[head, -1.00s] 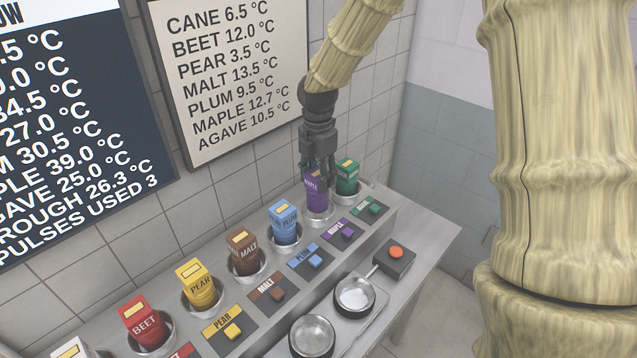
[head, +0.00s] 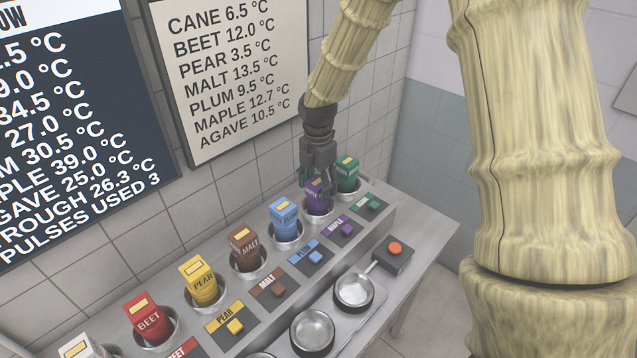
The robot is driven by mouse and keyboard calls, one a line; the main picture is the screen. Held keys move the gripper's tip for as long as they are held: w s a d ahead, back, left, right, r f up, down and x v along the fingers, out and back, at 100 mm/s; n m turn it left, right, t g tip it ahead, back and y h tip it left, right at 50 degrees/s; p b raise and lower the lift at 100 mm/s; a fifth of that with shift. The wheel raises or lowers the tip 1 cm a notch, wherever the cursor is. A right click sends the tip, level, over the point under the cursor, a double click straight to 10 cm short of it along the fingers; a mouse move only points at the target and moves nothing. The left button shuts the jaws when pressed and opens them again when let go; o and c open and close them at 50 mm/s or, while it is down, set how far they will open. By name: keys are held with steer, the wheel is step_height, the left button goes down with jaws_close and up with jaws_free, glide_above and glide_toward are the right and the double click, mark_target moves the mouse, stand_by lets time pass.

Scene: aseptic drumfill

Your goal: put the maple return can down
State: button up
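The purple maple return can (head: 318,208) sits low in its round metal holder (head: 319,219) on the sloped console, second from the right end of the row. It looks upright, with its lower part hidden inside the holder. My gripper (head: 318,187) points down over the can, with its dark fingers around the can's upper part. It appears shut on the can, though the far finger is partly hidden. The purple maple button (head: 347,232) is on the panel in front of the can.
A green can (head: 347,174) stands close on the right of my gripper, and the blue plum can (head: 284,218) on the left. Brown malt (head: 243,246), yellow pear (head: 200,282) and red beet (head: 147,318) cans continue leftward. Metal pans (head: 353,289) and a red-orange button (head: 395,248) are in front.

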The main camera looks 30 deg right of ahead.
steer(key=shift+r, duration=0.15)
step_height(320, 180, up, 12)
steer(key=b, duration=0.4)
stand_by(0.5)
steer(key=shift+r, duration=0.1)
stand_by(0.3)
